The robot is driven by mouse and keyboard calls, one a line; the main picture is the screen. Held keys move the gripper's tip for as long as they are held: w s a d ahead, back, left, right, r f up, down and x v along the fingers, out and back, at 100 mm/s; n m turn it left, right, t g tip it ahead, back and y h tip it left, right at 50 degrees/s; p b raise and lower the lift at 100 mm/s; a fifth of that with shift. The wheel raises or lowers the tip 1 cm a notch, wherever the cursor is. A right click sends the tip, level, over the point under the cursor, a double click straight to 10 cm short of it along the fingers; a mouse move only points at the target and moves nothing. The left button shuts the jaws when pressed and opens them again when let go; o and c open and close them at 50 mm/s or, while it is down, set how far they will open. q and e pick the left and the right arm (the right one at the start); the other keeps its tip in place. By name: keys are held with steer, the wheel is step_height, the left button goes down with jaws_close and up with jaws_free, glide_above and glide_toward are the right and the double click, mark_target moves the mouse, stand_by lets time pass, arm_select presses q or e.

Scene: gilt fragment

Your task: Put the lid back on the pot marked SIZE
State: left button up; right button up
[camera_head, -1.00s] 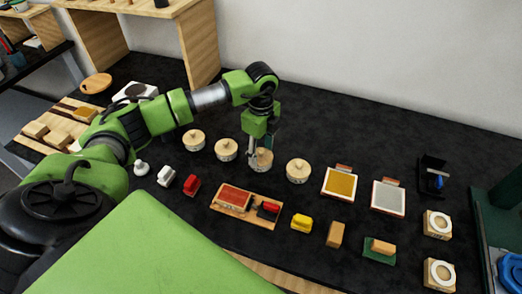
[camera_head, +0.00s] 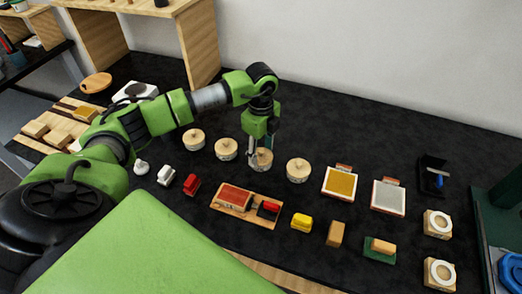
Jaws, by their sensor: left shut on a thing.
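Several small round pale wooden pots stand in a slanting row on the black worktop: a first pot (camera_head: 194,141), a second (camera_head: 226,150), a third (camera_head: 261,161) and a fourth (camera_head: 298,172). Marks on their sides are too small to read, so I cannot tell which says SIZE. My left gripper (camera_head: 262,149) points straight down at the third pot. It is shut on the lid at that pot's top; the fingers partly hide it. I cannot tell whether the lid is fully seated. My right gripper is not in view.
In front lie a wooden tray (camera_head: 220,209) with red items, a yellow block (camera_head: 301,222) and a tan block (camera_head: 335,234). To the right are a gold-coloured panel (camera_head: 341,184), a grey panel (camera_head: 389,198) and a black stand (camera_head: 431,172). The worktop behind the pots is clear.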

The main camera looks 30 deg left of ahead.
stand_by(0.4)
arm_select(q)
steer(key=o, duration=1.5)
steer(key=shift+c, duration=0.2)
steer(key=shift+r+p, duration=2.55)
steer(key=shift+r, duration=1)
jaws_close()
